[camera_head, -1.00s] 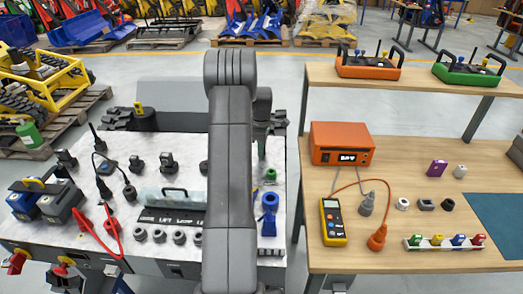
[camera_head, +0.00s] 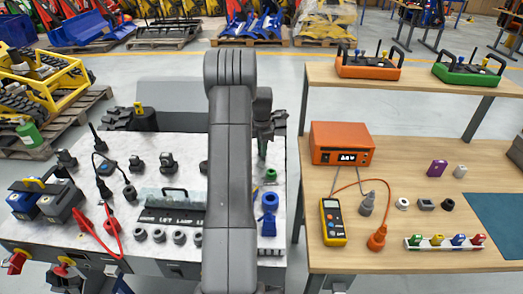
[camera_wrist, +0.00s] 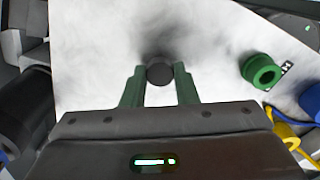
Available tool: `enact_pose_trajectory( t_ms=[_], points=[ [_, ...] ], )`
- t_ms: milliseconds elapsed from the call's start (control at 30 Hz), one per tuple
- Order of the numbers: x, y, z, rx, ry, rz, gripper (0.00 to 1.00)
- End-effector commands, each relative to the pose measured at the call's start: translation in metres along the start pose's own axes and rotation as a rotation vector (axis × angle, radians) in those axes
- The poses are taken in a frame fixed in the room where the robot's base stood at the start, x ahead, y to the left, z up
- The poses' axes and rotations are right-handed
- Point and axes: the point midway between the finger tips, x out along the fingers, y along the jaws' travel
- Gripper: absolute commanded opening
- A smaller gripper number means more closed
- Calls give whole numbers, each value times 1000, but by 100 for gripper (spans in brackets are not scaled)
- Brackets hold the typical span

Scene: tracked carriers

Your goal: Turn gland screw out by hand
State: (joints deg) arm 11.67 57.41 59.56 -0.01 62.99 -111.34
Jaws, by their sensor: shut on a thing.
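My gripper (camera_wrist: 159,82) has green fingers and is shut on a small dark round part, which looks like the gland screw (camera_wrist: 160,70). The part sits between the fingertips over the white worktop (camera_wrist: 95,50). Its lower end and any thread are hidden from this angle. In the head view my gripper (camera_head: 262,148) points down at the right side of the white worktop, partly behind my arm. The held part cannot be made out there.
A green ring (camera_wrist: 262,71) lies right of my gripper, with a blue part (camera_head: 269,203) nearer the front. A wooden bench (camera_head: 400,175) stands right.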

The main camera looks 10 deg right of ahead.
Motion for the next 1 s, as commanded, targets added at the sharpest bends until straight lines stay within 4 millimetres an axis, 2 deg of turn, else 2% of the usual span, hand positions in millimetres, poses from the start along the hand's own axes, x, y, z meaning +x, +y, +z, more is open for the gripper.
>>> enact_pose_trajectory(
  t_ms=[700, 1000],
  points=[
    [2, -1, 0, -754, 4, -3, 10],
    [2, -1, -1, -803, 4, -3, 10]
  ],
)
